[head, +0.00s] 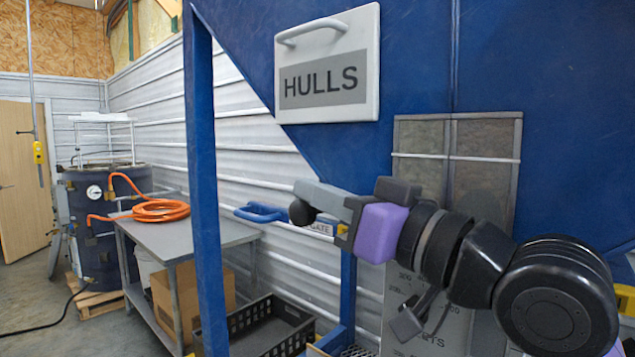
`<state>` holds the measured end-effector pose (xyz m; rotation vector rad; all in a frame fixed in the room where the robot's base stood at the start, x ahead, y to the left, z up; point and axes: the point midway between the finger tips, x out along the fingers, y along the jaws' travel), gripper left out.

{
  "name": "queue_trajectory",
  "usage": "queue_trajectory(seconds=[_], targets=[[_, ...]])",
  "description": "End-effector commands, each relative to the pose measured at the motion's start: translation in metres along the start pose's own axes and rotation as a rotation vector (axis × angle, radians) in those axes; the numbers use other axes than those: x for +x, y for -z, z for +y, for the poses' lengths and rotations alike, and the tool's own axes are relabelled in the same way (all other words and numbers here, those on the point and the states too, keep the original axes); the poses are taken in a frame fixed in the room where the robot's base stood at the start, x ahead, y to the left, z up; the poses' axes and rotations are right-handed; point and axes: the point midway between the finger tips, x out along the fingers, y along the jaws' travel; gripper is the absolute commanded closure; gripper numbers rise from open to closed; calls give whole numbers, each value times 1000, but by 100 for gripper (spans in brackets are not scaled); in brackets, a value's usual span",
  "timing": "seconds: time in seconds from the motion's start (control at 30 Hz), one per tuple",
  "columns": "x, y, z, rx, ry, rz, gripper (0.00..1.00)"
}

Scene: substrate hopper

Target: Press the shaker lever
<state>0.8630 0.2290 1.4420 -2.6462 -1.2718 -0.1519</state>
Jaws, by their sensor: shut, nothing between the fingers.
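A round black knob (301,212), which looks like the end of the shaker lever, shows in front of the blue hopper frame. The rest of its lever is hidden behind my gripper and arm. My gripper (306,190) is grey, reaches in from the right, and is shut and empty. Its tip overlaps the knob's upper side in the picture; I cannot tell whether they touch.
The blue hopper (415,55) with a HULLS sign (327,64) fills the upper right. A blue post (204,190) stands left of my gripper. A grey table (190,236) holds an orange hose (160,210). A black crate (262,327) lies below.

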Motion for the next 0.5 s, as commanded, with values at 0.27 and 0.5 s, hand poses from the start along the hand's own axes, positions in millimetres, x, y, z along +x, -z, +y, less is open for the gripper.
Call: queue_trajectory(seconds=[0.27,0.5], targets=[[-1,-3,0,-7,1,0,100],[-5,-27,3,-122,21,-1,100]])
